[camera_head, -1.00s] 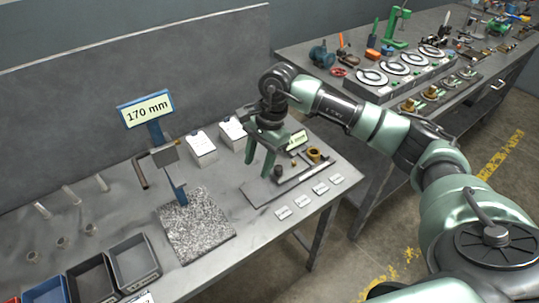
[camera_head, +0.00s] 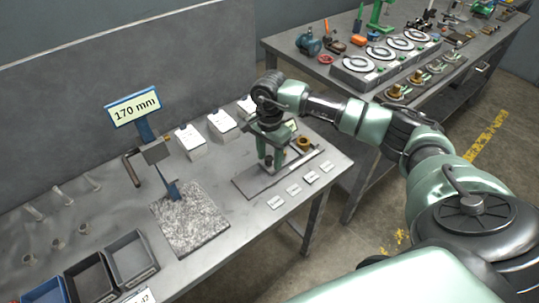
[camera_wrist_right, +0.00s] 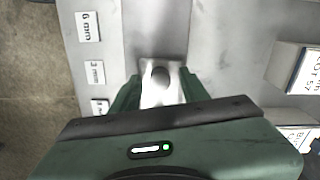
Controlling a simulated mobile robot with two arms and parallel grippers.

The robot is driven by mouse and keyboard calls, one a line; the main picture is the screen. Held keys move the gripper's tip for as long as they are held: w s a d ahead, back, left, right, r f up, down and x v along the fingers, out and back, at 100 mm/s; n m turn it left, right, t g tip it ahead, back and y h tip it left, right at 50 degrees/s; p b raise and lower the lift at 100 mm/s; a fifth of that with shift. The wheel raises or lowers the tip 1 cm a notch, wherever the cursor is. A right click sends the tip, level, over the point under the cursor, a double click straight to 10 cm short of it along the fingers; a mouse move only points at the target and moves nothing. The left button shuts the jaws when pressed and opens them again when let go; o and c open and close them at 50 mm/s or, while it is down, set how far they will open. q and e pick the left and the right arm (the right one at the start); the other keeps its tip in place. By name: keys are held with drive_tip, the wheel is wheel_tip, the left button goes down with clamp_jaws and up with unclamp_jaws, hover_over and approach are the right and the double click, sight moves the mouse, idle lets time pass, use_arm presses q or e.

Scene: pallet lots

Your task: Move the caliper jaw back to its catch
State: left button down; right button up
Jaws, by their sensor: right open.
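The caliper is a flat dark bar (camera_head: 248,184) on the grey workbench, with a brass round part (camera_head: 304,143) toward its far right end. In the right wrist view, a pale metal block (camera_wrist_right: 157,96) with a dark round knob, apparently the caliper jaw, sits on the bar (camera_wrist_right: 157,25). My right gripper (camera_head: 272,163) points down over the bar. In the wrist view, its open green fingers (camera_wrist_right: 160,92) stand on either side of the block; contact cannot be told. The gripper hides much of the jaw in the head view. A catch cannot be made out.
Small size labels (camera_head: 294,190) lie in front of the bar. White boxes (camera_head: 192,141) stand behind it. At left are a granite plate (camera_head: 195,235), a blue gauge reading 170 mm (camera_head: 135,110) and open bins (camera_head: 132,257). Another bench (camera_head: 345,85) stands behind right.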

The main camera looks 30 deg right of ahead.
clamp_jaws()
drive_tip(key=shift+a, duration=0.1)
idle(1.2)
